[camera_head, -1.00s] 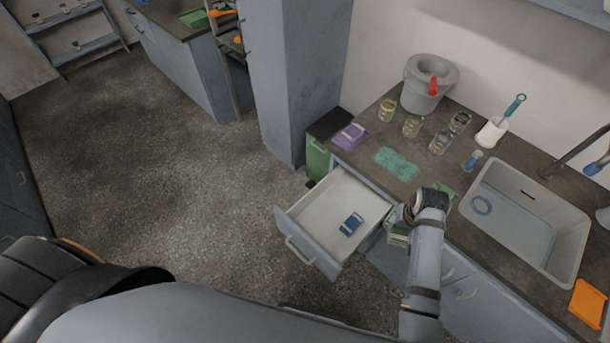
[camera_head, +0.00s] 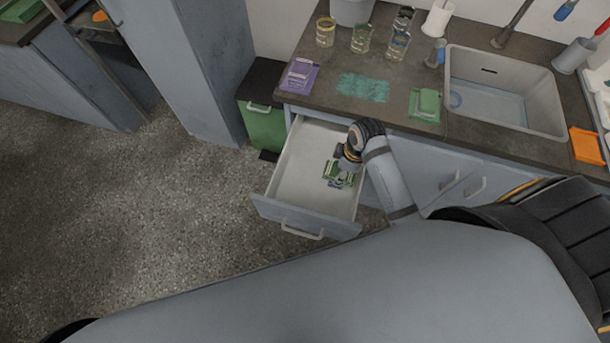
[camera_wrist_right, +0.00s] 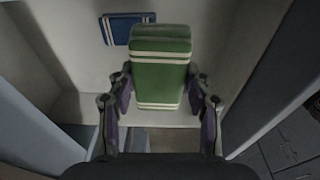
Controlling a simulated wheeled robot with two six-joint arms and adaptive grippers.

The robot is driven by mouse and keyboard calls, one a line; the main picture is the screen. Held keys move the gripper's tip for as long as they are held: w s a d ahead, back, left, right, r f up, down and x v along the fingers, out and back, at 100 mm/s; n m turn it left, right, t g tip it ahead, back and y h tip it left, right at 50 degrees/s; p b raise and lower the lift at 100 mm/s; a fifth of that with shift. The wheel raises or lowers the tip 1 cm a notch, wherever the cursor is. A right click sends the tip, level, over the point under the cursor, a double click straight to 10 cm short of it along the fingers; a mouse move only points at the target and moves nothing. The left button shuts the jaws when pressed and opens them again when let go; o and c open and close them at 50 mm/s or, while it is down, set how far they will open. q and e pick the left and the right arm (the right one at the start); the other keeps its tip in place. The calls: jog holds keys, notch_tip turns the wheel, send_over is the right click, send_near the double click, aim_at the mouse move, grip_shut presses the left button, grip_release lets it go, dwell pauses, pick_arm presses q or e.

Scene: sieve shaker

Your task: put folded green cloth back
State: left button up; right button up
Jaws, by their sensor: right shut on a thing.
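The folded green cloth (camera_wrist_right: 160,68) has white stripes and sits between the two fingers of my right gripper (camera_wrist_right: 162,105), which is shut on it. In the head view the green cloth (camera_head: 339,173) shows over the open drawer (camera_head: 300,165), partly hidden by my right wrist. I cannot tell whether it touches the drawer floor. A folded blue cloth (camera_wrist_right: 124,28) with white stripes lies in the drawer beyond the green one in the right wrist view. My left gripper is not in view.
A green bin (camera_head: 264,125) stands left of the drawer. The drawer's left part is clear.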

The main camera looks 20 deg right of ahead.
jog(key=shift+s+f, duration=0.1)
jog(key=w+a+f, duration=0.4)
jog(key=w, duration=0.4)
jog(key=b, duration=0.3)
send_over(305, 168)
jog(key=f, duration=0.5)
jog(key=shift+s+d+f, duration=0.15)
jog(key=shift+s+d, duration=0.25)
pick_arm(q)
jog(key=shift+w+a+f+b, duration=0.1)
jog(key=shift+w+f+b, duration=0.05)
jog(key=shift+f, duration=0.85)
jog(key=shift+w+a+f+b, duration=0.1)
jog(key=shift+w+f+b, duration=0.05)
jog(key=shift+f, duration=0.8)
pick_arm(e)
jog(key=shift+w+a+f, duration=0.1)
jog(key=shift+f, duration=0.8)
jog(key=shift+w+a+f, duration=0.1)
jog(key=shift+f, duration=0.75)
jog(key=shift+f, duration=0.1)
jog(key=o, duration=1.1)
